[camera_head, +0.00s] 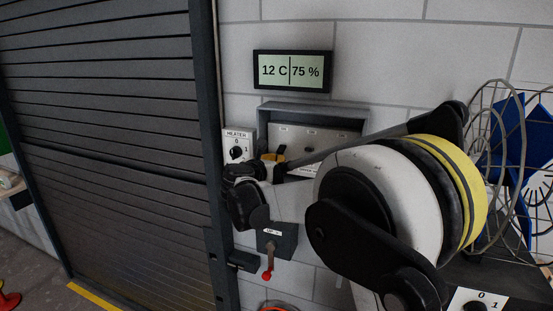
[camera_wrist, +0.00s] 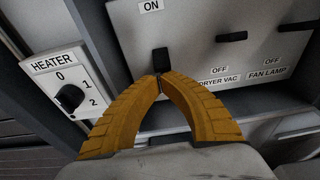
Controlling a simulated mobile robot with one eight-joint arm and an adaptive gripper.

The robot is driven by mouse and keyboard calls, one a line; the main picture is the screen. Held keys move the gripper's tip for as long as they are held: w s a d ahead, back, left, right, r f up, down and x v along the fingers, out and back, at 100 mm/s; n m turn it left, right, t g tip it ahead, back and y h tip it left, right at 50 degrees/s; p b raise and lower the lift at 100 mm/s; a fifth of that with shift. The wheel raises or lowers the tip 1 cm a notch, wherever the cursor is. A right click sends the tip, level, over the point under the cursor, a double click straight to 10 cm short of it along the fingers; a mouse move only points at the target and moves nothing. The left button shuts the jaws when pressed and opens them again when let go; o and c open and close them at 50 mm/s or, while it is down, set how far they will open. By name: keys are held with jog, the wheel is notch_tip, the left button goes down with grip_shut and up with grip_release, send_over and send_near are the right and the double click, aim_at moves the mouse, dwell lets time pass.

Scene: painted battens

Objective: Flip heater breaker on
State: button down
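The breaker panel (camera_wrist: 195,20) fills the upper wrist view, pale, with an ON label at the top. A black breaker lever (camera_wrist: 160,60) stands out from it right at my gripper's tips; its own name label is hidden behind the fingers. My gripper (camera_wrist: 158,80) has yellow-orange fingers that come together at the tips, just below the lever in the picture. I cannot tell whether they touch it. In the head view the panel (camera_head: 330,134) sits in a grey recessed box, with my gripper (camera_head: 279,153) at its lower left, partly hidden by my arm.
Two more levers (camera_wrist: 232,36) (camera_wrist: 307,26) stand right, above OFF labels for DRYER VAC and FAN LAMP. A HEATER rotary knob (camera_wrist: 70,98) is left of the panel. A red-handled switch box (camera_head: 277,243) is below, a wire-caged fan (camera_head: 515,140) right, a shutter (camera_head: 110,120) left.

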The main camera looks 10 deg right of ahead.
jog(key=shift+s+r+g+y+p, duration=0.15)
jog(key=shift+r+g+y+p, duration=0.2)
jog(key=shift+p, duration=0.25)
jog(key=g+p, duration=0.1)
jog(key=r+g+y+p, duration=0.1)
jog(key=g+y+p, duration=0.1)
jog(key=shift+s+a+r+p, duration=0.2)
jog(key=shift+s+r+p, duration=0.05)
jog(key=shift+p, duration=0.05)
jog(key=shift+r, duration=0.1)
jog(key=shift+a+r+p, duration=0.1)
jog(key=shift+r+p, duration=0.4)
jog(key=shift+r, duration=0.25)
jog(key=shift+w, duration=0.1)
